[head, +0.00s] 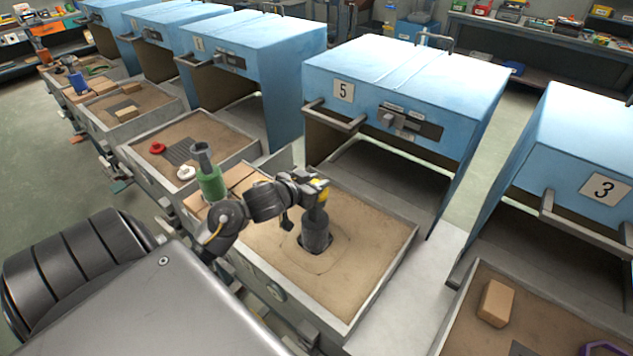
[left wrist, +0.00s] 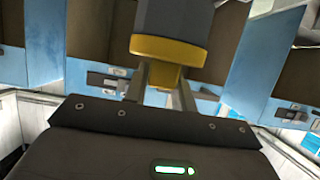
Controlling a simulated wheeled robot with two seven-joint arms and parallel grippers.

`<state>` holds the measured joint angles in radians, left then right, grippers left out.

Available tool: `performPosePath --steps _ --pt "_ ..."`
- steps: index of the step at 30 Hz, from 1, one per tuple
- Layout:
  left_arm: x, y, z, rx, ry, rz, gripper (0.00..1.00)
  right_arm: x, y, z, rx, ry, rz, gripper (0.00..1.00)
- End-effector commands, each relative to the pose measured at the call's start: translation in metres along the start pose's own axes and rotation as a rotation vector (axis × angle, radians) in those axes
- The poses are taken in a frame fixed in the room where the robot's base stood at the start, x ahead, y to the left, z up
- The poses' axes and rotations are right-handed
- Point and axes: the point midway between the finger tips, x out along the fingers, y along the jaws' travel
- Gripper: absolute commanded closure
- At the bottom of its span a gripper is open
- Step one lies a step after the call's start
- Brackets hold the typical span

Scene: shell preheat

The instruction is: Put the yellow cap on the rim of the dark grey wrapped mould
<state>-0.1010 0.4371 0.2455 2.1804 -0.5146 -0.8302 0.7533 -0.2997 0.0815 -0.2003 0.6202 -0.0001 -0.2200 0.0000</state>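The dark grey wrapped mould (head: 316,238) stands upright in the sand of the middle box, in front of furnace 5. The yellow cap (head: 322,195) is above its top, partly hidden by my left gripper (head: 318,185). In the left wrist view, upside down, the fingers (left wrist: 163,88) are closed about the narrow part of the yellow cap (left wrist: 170,52). The cap's wide part lies against the end of the dark grey mould (left wrist: 175,18), with no gap visible. I cannot tell whether it rests fully on the rim. My right gripper is not in view.
A green wrapped mould (head: 211,185) with a grey top stands left of my left forearm. Red and white rings (head: 186,173) lie in the box behind it. Furnace 5 (head: 400,95) stands behind the middle box. Sand (head: 375,240) right of the grey mould is clear.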

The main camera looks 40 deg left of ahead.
Motion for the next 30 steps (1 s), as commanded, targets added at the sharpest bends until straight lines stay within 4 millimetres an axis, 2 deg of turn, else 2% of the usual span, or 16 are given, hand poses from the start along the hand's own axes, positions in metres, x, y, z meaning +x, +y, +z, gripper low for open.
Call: performPosePath --steps 1,4,13,16,20,30 --pt "0.000 0.000 0.000 0.000 -0.001 0.000 0.67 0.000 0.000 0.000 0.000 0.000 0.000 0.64" --pt "0.000 0.000 0.000 0.000 -0.001 0.000 0.54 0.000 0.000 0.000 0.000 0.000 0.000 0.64" --pt "-0.001 0.000 -0.002 0.000 0.000 0.000 0.53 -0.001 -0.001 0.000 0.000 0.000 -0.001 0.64" --pt "-0.007 0.000 -0.003 0.002 -0.001 0.000 0.53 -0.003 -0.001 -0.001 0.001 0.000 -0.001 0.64" --pt "-0.028 0.000 -0.003 0.005 -0.002 0.000 0.53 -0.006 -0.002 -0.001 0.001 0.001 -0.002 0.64" --pt "-0.098 0.001 -0.003 0.003 -0.004 0.001 0.53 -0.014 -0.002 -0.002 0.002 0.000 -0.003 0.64"
